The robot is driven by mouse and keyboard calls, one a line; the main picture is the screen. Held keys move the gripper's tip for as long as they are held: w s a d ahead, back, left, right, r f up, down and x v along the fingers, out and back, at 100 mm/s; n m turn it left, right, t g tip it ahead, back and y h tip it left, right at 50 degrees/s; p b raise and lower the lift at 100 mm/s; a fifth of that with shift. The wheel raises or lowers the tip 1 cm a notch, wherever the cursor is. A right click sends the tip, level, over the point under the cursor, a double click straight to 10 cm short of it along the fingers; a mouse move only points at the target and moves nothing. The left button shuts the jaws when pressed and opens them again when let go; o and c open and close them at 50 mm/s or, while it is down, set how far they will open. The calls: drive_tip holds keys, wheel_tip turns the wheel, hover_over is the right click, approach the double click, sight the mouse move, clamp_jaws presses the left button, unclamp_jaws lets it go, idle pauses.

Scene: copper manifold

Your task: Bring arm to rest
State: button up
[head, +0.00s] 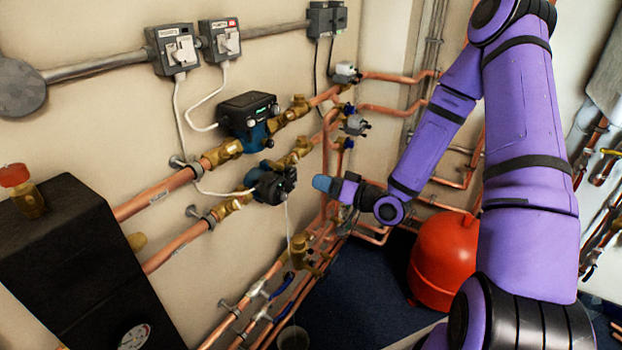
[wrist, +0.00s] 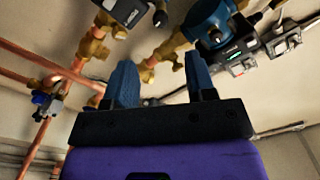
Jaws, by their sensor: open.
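My purple arm reaches in from the right in the head view, with the gripper (head: 325,184) pointing left toward the copper manifold. In the wrist view my gripper (wrist: 160,85) has its two blue fingers apart, with nothing between them close up. The lower pump (head: 270,183), dark with brass fittings, lies just left of the fingertips in the head view, with a visible gap. The upper pump (head: 248,117) is above it on another copper pipe. In the wrist view a blue pump (wrist: 208,22) is beyond the right finger.
A red vessel (head: 445,262) stands on the dark floor right of the gripper. Copper pipes (head: 400,77) run behind my arm. A black box (head: 75,270) with a gauge fills the lower left. Wall switches (head: 172,48) sit above. Open floor (head: 350,285) shows below my gripper.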

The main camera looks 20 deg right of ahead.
drive_tip(key=shift+s+d, duration=0.4)
drive_tip(key=shift+s, duration=0.15)
drive_tip(key=s+d+r+n+g+h, duration=0.1)
drive_tip(key=s+d+r+g+h, duration=0.2)
drive_tip(key=r+h, duration=0.45)
drive_tip(key=s+d+r+n+g+h, duration=0.1)
drive_tip(key=s+r+g+h, duration=0.3)
drive_tip(key=r, duration=0.6)
drive_tip(key=s+a+r+m+g, duration=0.1)
drive_tip(key=s+r, duration=0.3)
drive_tip(key=s, duration=0.6)
drive_tip(key=s+a+r+m+g, duration=0.1)
drive_tip(key=s+r, duration=0.4)
drive_tip(key=s, duration=0.6)
drive_tip(key=shift+a+r+y, duration=0.25)
drive_tip(key=shift+a+y, duration=0.2)
drive_tip(key=shift+a, duration=0.45)
